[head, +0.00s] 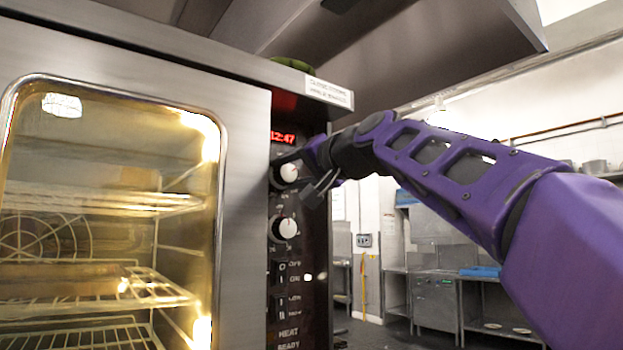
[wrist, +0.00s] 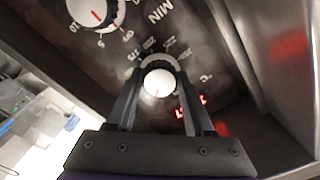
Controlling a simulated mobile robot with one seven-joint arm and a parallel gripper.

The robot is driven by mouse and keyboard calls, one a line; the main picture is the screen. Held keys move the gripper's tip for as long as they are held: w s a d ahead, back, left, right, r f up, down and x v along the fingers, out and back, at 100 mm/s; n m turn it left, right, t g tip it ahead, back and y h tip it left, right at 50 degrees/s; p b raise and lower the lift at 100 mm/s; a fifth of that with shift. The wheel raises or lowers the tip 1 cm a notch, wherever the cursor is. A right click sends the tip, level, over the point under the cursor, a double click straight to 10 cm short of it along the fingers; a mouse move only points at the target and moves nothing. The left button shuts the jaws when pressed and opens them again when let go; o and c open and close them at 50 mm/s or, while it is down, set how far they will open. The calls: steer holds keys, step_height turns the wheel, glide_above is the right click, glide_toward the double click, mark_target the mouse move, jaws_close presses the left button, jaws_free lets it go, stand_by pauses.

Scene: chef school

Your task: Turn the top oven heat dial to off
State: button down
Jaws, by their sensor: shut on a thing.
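The top heat dial (head: 289,173) is a white-faced knob on the dark oven panel, just below the red clock. It also shows in the wrist view (wrist: 159,82), ringed by temperature numbers and a °C sign. A small red mark on its face points toward the clock side, toward the bottom of the wrist picture. My gripper (wrist: 160,76) has one finger on each side of this dial and is shut on it. In the head view my gripper (head: 312,186) reaches the dial from the right. My fingers hide part of the dial's scale.
A lower timer dial (head: 284,228), marked MIN in the wrist view (wrist: 96,12), sits beneath. Switches (head: 281,287) are below it. The glass oven door (head: 110,220) is left of the panel. A steel hood (head: 400,50) hangs above. Open room lies right.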

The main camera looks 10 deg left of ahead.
steer(key=n, duration=0.5)
steer(key=shift+n, duration=0.3)
steer(key=n, duration=0.5)
steer(key=shift+n, duration=0.4)
steer(key=shift+c, duration=1.4)
jaws_free()
steer(key=shift+d, duration=0.1)
